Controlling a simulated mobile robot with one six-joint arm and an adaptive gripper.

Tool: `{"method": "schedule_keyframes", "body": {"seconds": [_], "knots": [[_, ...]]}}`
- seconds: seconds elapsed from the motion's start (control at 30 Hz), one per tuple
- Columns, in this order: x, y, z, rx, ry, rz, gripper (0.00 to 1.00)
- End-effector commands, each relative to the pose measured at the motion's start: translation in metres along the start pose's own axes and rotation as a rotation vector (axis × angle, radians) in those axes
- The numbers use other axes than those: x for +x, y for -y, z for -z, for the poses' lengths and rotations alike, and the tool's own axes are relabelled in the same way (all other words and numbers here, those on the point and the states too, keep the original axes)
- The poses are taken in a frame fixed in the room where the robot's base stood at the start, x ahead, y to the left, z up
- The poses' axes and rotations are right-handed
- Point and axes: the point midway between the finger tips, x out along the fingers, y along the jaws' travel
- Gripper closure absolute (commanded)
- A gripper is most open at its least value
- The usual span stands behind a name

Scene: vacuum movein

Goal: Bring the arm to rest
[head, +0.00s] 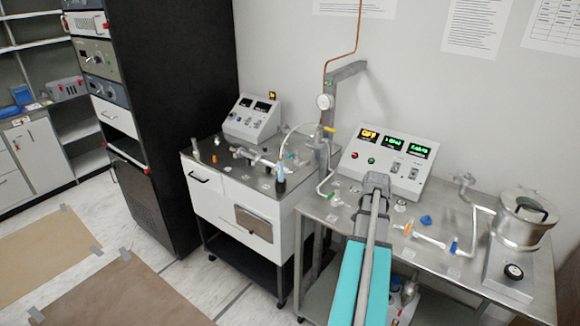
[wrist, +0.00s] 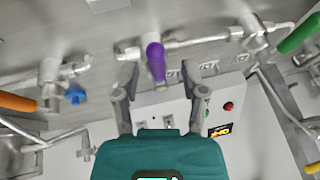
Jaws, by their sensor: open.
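My arm (head: 352,275), teal and grey, reaches forward over the right-hand steel bench in the head view; its far end hides the gripper there. In the wrist view my gripper (wrist: 167,72) is open, with its two grey fingers spread apart. A purple valve handle (wrist: 155,60) on a metal pipe line shows in the gap between the fingertips. Nothing is gripped. I cannot tell how far the handle is from the fingers. The purple handle is not visible in the head view.
The right bench (head: 460,272) carries a control box (head: 385,160) with lit displays, pipes with an orange handle (head: 407,229) and a blue handle (head: 453,246), and a metal vessel (head: 522,215). A steel post (head: 333,120) stands left of the arm. A second bench (head: 235,210) is further left.

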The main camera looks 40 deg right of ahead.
Motion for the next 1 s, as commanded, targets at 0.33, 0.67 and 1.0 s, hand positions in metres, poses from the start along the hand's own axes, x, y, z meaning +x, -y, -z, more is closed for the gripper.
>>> {"method": "schedule_keyframes", "body": {"seconds": [0.33,0.67,1.0], "knots": [[-0.001,0.0,0.002,-0.007,-0.01,0.004,0.45],[-0.007,0.009,0.021,-0.086,-0.123,0.051,0.45],[-0.013,0.044,0.016,-0.209,-0.197,0.098,0.45]]}}
